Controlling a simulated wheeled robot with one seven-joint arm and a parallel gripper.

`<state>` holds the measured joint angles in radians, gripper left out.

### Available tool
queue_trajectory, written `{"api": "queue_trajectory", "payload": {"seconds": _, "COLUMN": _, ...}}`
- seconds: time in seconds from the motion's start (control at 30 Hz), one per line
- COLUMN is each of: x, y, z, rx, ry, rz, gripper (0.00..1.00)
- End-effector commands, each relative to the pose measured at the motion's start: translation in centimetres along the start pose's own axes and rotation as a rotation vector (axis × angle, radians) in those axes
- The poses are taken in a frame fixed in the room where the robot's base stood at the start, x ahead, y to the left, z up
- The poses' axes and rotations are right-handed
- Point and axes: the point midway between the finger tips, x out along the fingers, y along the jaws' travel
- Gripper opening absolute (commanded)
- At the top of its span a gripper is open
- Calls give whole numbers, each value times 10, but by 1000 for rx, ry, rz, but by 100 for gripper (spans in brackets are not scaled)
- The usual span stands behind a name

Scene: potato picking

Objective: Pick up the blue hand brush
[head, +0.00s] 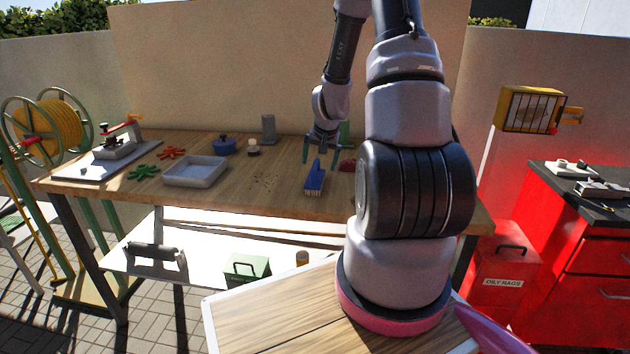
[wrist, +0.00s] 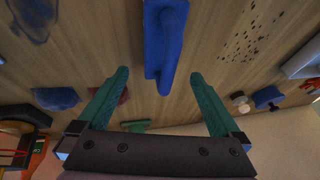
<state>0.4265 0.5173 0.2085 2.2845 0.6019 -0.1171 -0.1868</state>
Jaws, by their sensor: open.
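The blue hand brush (head: 314,180) lies on the wooden workbench, right of the middle of its top. In the wrist view the brush (wrist: 166,45) shows at the top centre, with its handle end toward the gap between my fingers. My gripper (head: 321,146) is above the bench near the far end of the brush. In the wrist view my gripper (wrist: 158,92) is open, with its two green fingers apart and nothing between them. The brush is beyond the fingertips, and I see no contact.
A dark red object (head: 347,165) lies close right of the brush.

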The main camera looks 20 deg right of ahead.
Motion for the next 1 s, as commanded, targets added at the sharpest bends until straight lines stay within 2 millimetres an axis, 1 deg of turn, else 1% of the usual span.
{"api": "queue_trajectory", "payload": {"seconds": 0.17, "x": 14, "y": 0, "z": 1, "rx": 2, "ry": -1, "rz": 0, "gripper": 100}}
{"api": "queue_trajectory", "payload": {"seconds": 0.3, "x": 34, "y": 0, "z": 5, "rx": 1, "ry": -3, "rz": 0, "gripper": 100}}
{"api": "queue_trajectory", "payload": {"seconds": 0.43, "x": 49, "y": -1, "z": 4, "rx": 1, "ry": 0, "rz": -1, "gripper": 100}}
{"api": "queue_trajectory", "payload": {"seconds": 0.53, "x": 54, "y": -1, "z": 4, "rx": 0, "ry": 0, "rz": -1, "gripper": 100}}
{"api": "queue_trajectory", "payload": {"seconds": 0.73, "x": 55, "y": -1, "z": 3, "rx": 0, "ry": 1, "rz": -1, "gripper": 100}}
{"api": "queue_trajectory", "payload": {"seconds": 0.77, "x": 55, "y": -1, "z": 3, "rx": 0, "ry": 1, "rz": -1, "gripper": 96}}
{"api": "queue_trajectory", "payload": {"seconds": 0.8, "x": 55, "y": -1, "z": 3, "rx": 0, "ry": 1, "rz": 0, "gripper": 81}}
{"api": "queue_trajectory", "payload": {"seconds": 0.87, "x": 55, "y": -1, "z": 3, "rx": 0, "ry": 1, "rz": 0, "gripper": 58}}
{"api": "queue_trajectory", "payload": {"seconds": 0.9, "x": 55, "y": -1, "z": 3, "rx": 0, "ry": 1, "rz": 0, "gripper": 43}}
{"api": "queue_trajectory", "payload": {"seconds": 0.97, "x": 55, "y": -1, "z": 3, "rx": 0, "ry": 1, "rz": 0, "gripper": 20}}
{"api": "queue_trajectory", "payload": {"seconds": 1.0, "x": 55, "y": -1, "z": 3, "rx": 0, "ry": 1, "rz": 0, "gripper": 5}}
